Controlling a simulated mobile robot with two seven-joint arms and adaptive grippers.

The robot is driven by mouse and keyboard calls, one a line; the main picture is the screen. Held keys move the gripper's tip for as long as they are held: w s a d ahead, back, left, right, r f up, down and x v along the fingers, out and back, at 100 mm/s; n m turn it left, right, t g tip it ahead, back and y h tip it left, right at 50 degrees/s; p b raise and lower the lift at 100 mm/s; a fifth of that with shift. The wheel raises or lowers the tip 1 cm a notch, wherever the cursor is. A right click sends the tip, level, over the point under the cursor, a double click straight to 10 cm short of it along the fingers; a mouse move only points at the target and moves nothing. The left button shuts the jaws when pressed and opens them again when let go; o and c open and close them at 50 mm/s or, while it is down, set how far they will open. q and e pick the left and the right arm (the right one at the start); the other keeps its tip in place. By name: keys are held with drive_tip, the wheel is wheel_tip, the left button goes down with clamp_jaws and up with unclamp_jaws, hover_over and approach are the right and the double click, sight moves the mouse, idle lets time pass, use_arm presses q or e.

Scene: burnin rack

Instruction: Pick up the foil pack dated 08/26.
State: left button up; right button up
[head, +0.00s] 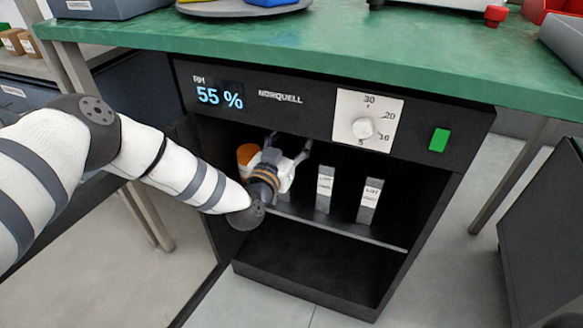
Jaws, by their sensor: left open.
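Two slim grey foil packs with white labels stand upright on the shelf inside the black cabinet: a middle one (324,189) and a right one (370,201). The print on their labels is too small to read, so I cannot tell which is dated 08/26. My left gripper (290,143) is open and reaches into the cabinet, to the left of the middle pack. Part of another grey piece shows just below my gripper, mostly hidden by it. I cannot tell whether anything sits between the fingers. My right gripper is not in view.
The cabinet (300,118) has a display reading 55 %, a dial (363,128) and a green button (439,139). An orange-capped container (248,154) is beside my gripper. The shelf (385,237) has an open bay below it. A green worktop (330,45) overhangs the cabinet.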

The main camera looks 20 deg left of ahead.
use_arm(q)
drive_tip(key=shift+r, duration=0.1)
clamp_jaws()
